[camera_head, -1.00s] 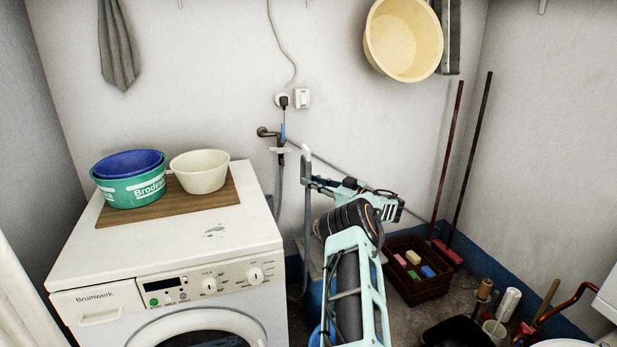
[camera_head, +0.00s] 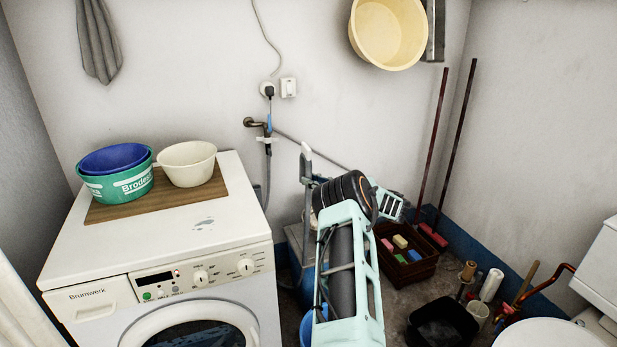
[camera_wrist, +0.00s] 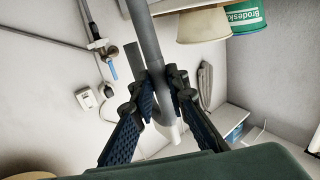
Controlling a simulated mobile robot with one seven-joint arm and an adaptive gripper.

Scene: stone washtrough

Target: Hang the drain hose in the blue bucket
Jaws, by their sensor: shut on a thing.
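The grey drain hose (camera_wrist: 146,35) runs between my fingers in the wrist view, its pale end pointing down the picture. My gripper (camera_wrist: 160,88) is shut on it near that end. In the head view the hose's pale upper part (camera_head: 306,155) stands up behind my arm, right of the washing machine; my arm hides most of the gripper there. The blue bucket (camera_head: 306,328) shows only as a piece of blue rim and wall at the bottom edge, mostly covered by my arm. The hose end is above and apart from it.
The washing machine (camera_head: 160,240) stands at left with a green tub (camera_head: 122,188) and a cream bowl (camera_head: 188,165) on it. A tap (camera_head: 255,123) is on the wall behind. A brown crate (camera_head: 408,262), black bucket (camera_head: 442,325) and two poles stand to the right.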

